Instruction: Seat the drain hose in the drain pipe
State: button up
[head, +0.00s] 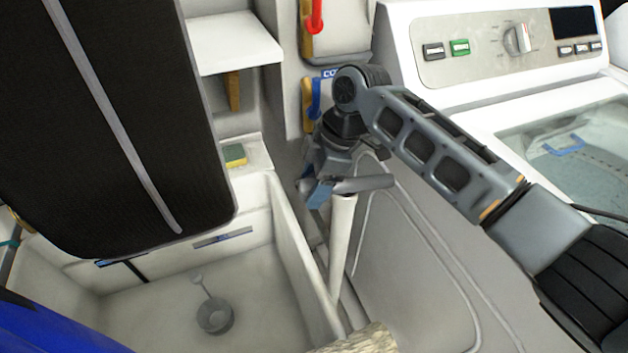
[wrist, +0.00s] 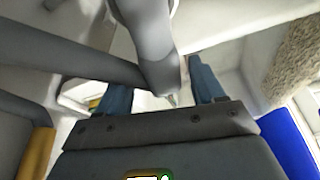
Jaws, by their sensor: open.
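The white drain pipe (head: 341,250) stands upright between the sink and the washer in the head view. The grey drain hose (head: 365,184) shows as a short bent tube across the top of the pipe; I cannot tell whether its end is inside. My gripper (head: 318,192) is at the pipe's top, pointing down, with its blue fingers beside the hose. In the wrist view the fingers are apart and the grey hose (wrist: 148,40) reaches toward the space between them. My gripper (wrist: 163,88) is open; contact with the hose is unclear.
A sink basin (head: 285,250) lies left of the pipe, with a sponge (head: 235,155) on its back ledge. The washer (head: 500,45) stands at right. Red and blue valve handles (head: 314,98) are on the wall behind. The gap around the pipe is narrow.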

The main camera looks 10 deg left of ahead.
jog(key=v, duration=1.2)
jog(key=shift+r, duration=0.1)
